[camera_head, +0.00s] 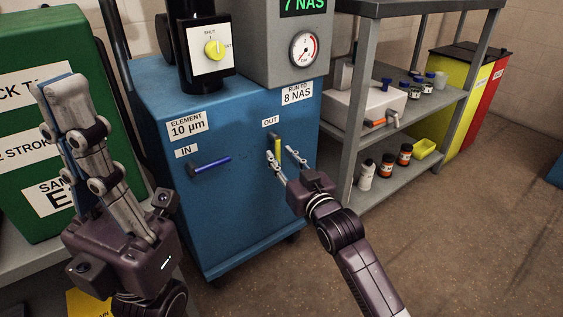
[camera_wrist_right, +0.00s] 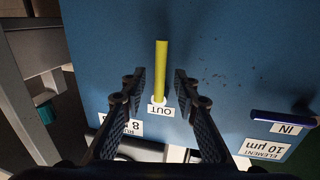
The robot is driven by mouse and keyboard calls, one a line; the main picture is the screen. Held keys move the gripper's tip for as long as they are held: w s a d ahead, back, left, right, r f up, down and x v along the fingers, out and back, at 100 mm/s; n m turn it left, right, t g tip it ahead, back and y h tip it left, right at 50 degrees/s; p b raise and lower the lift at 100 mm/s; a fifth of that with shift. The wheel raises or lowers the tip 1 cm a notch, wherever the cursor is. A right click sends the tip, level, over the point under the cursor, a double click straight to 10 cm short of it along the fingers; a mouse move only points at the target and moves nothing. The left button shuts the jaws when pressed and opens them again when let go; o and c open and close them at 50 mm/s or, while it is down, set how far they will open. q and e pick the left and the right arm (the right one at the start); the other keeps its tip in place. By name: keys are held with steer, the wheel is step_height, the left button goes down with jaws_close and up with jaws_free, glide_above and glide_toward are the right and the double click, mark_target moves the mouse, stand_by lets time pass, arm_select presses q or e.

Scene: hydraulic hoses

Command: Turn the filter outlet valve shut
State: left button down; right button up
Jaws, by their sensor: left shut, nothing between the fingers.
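The outlet valve, a yellow lever (camera_head: 277,148) under the OUT label (camera_head: 271,122), is on the front of the blue filter cart (camera_head: 235,190). The lever hangs vertically. My right gripper (camera_head: 281,158) is open in front of it, with a finger on either side. In the right wrist view, which is upside down, the yellow lever (camera_wrist_right: 161,68) stands between the open fingertips (camera_wrist_right: 159,78), with a gap on both sides. My left gripper (camera_head: 63,88) is raised at the left, shut and empty, away from the valve.
A blue IN lever (camera_head: 210,163) lies nearly level on the cart, left of the outlet. A yellow selector knob (camera_head: 213,48) and a gauge (camera_head: 304,48) are above. A grey shelf (camera_head: 385,180) with bottles stands close on the right. A green cabinet (camera_head: 40,140) stands at the left.

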steer(key=shift+w, duration=0.2)
steer(key=shift+c, duration=0.2)
jaws_close()
